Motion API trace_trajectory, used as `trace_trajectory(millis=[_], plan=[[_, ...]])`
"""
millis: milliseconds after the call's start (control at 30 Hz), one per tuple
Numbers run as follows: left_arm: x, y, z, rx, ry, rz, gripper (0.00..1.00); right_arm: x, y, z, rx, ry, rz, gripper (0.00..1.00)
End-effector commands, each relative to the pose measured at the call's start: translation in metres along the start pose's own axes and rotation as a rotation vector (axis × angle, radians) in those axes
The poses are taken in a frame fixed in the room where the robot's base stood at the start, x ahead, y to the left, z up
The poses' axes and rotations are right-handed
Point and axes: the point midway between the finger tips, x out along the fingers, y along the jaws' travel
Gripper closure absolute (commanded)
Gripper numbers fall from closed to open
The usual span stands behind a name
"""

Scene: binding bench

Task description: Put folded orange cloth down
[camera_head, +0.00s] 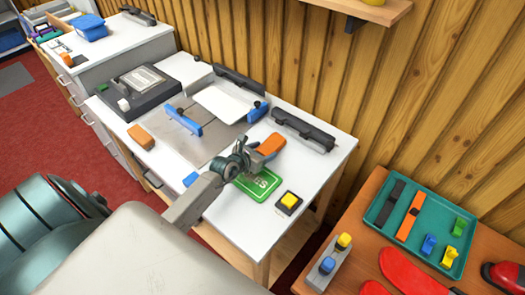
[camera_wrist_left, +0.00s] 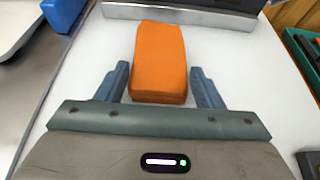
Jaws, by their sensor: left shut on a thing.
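The folded orange cloth (camera_head: 271,144) is a small thick block in the jaws of my left gripper (camera_head: 256,156), over the white bench top (camera_head: 226,215). In the left wrist view the cloth (camera_wrist_left: 160,58) lies lengthwise between the two fingers of my left gripper (camera_wrist_left: 160,82) and sticks out past their tips. The gripper is shut on it. I cannot tell whether the cloth touches the bench. A second orange block (camera_head: 141,136) lies apart on the bench's left side. My right gripper is not in view.
A green lettered mat (camera_head: 261,186) lies just below the gripper, with a yellow button box (camera_head: 288,202) beside it. A dark bar (camera_head: 303,130) stands behind, by the wooden wall. A grey plate with blue clamps (camera_head: 183,122) lies left.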

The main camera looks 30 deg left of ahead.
Motion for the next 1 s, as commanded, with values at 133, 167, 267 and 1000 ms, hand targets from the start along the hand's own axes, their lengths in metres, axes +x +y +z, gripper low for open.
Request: trace_trajectory(millis=[133,167,267,1000], plan=[[0.001,0.0,-0.003,0.0,0.0,0.0,0.29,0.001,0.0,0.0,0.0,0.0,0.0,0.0],[0.001,0.0,-0.003,0.0,0.0,0.0,0.23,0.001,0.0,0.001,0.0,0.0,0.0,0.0],[0.001,0.0,-0.003,0.0,0.0,0.0,0.17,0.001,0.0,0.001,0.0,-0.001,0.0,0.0],[-0.084,0.0,0.0,0.005,0.003,0.0,0.17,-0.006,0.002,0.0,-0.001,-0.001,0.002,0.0]])
